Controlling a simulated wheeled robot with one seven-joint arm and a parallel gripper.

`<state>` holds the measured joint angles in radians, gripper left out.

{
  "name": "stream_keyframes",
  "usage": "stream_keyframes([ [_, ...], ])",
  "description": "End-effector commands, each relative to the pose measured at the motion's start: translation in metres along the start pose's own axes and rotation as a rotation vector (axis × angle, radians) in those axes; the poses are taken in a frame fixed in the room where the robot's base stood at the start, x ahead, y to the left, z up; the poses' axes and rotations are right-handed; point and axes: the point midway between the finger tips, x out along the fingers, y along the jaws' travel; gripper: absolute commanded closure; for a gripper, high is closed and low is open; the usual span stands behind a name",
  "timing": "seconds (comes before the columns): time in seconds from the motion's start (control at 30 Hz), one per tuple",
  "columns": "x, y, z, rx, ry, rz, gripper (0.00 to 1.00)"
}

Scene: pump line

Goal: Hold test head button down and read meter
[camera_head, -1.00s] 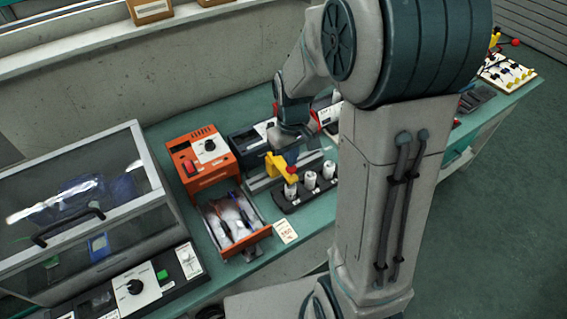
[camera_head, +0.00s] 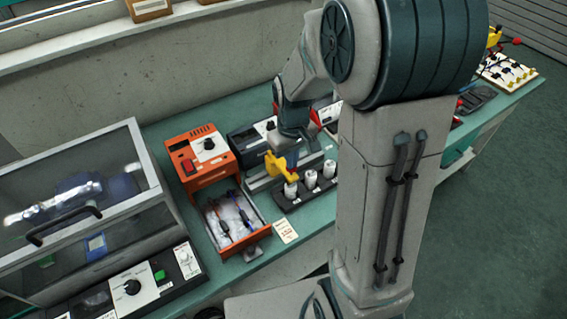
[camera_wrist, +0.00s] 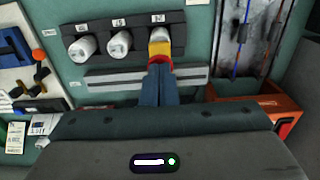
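In the head view a yellow test head (camera_head: 275,164) reaches over the leftmost of several white cylinders (camera_head: 291,190) in a black holder. My gripper (camera_head: 291,158) is above its outer end; the blue fingers cover the red part there. In the wrist view my gripper (camera_wrist: 160,68) has its fingers together, with tips at the yellow and red head (camera_wrist: 159,50) over one white cylinder. Whether the button is pressed in cannot be told. A dark box with a dial (camera_head: 251,141) stands behind, partly hidden by my arm; no meter reading is legible.
An orange unit (camera_head: 205,158) has an open drawer (camera_head: 232,222) holding probes, left of the holder. A card (camera_head: 285,232) lies in front. A clear-lidded case (camera_head: 75,205) stands at the left. A board with small parts (camera_head: 507,72) is at the far right.

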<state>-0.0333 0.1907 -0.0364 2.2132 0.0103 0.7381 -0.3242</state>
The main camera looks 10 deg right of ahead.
Motion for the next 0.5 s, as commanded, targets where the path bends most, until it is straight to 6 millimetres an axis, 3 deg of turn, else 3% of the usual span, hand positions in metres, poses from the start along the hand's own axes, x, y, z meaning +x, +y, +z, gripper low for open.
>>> stream_keyframes([
  [0.5,0.0083,0.0000,0.0002,0.000,0.000,0.000,1.00],
])
